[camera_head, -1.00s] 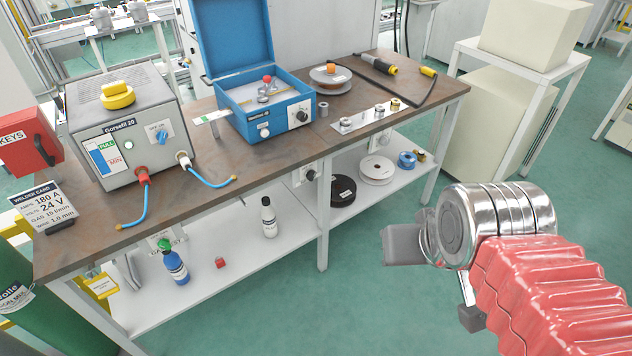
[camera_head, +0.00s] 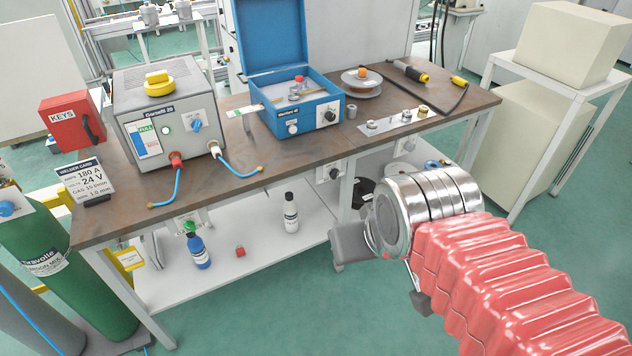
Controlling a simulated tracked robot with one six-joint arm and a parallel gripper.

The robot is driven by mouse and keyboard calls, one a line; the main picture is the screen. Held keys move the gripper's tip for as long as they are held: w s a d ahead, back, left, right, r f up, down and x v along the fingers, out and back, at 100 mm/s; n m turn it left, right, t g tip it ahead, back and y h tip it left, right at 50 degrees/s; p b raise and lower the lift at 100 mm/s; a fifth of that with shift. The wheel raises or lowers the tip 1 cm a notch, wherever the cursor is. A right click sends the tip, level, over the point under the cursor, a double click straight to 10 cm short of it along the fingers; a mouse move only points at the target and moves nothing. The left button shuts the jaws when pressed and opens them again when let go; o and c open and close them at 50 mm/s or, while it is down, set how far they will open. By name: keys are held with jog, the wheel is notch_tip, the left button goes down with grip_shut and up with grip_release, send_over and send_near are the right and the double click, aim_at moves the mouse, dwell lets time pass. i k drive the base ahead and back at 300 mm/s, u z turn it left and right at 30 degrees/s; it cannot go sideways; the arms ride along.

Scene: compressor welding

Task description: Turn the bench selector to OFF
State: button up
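A black rotary knob on a white plate (camera_head: 330,174) hangs under the front edge of the brown-topped bench (camera_head: 290,165). A second white plate (camera_head: 190,222) with a green part below it sits under the edge further left. Labels on both are too small to read, so I cannot tell which is the bench selector or where it points. My gripper (camera_head: 384,274) is in front of the bench, below and right of the black knob and apart from it. Its two grey fingers stand apart with nothing visible between them. My silver wrist and red-sleeved arm hide part of the lower shelf.
Bottles are on the lower shelf (camera_head: 265,255). The green floor in front is clear.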

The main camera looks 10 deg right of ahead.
aim_at(334, 172)
jog(key=u, duration=0.45)
jog(key=i, duration=1)
